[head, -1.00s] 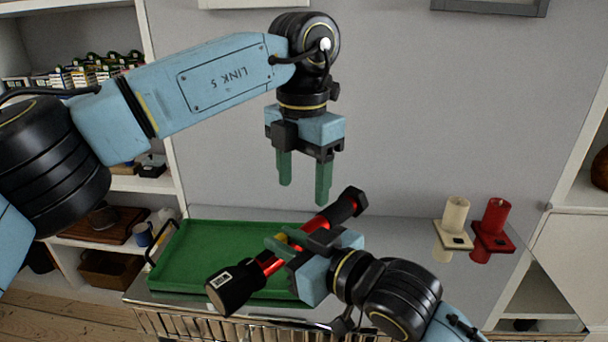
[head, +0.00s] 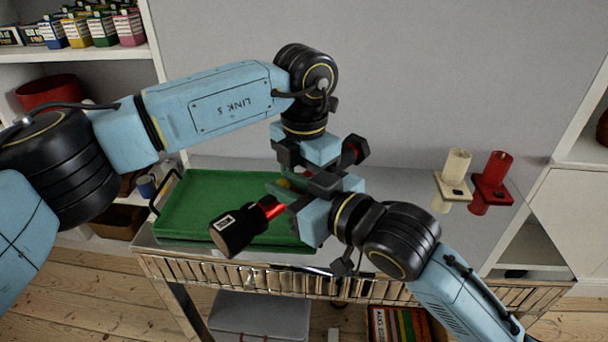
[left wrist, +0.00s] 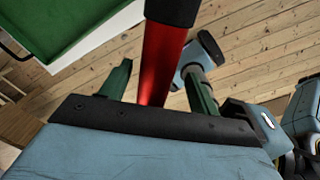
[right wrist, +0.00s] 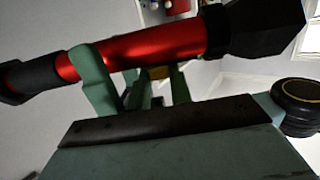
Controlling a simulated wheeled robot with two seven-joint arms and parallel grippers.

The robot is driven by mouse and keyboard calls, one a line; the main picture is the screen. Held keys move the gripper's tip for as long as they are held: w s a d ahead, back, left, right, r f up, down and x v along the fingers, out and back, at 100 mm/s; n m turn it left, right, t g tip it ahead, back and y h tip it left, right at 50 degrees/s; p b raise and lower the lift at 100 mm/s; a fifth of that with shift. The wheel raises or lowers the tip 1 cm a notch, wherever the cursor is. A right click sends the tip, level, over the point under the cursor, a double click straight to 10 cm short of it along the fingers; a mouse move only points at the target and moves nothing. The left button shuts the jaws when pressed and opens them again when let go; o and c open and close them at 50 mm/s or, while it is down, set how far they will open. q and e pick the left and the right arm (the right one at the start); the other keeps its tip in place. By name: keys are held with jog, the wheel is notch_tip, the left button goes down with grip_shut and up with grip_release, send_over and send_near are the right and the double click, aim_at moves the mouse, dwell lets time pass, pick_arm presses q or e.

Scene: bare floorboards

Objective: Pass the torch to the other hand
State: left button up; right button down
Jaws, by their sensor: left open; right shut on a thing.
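The torch has a red barrel and black ends. In the head view its black head (head: 236,230) points to the lower left and its black tail (head: 354,150) to the upper right. My right gripper (head: 284,192) is shut on the red barrel, which also shows across the fingers in the right wrist view (right wrist: 170,42). My left gripper (head: 312,172) is directly above the torch, pointing down. In the left wrist view its green fingers (left wrist: 160,88) are open, with the red barrel (left wrist: 163,60) between them. The left fingertips are hidden in the head view.
A green tray (head: 190,205) lies on the trolley under the torch. A cream holder (head: 452,185) and a red holder (head: 491,185) are on the right. Shelves with small boxes (head: 90,28) stand at the left. A grey wall is behind.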

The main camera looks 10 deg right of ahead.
pick_arm(q)
jog(key=c, duration=1.2)
jog(key=shift+r, duration=0.1)
pick_arm(e)
jog(key=c, duration=1.4)
grip_release()
jog(key=shift+o, duration=1.2)
jog(key=shift+d, duration=0.1)
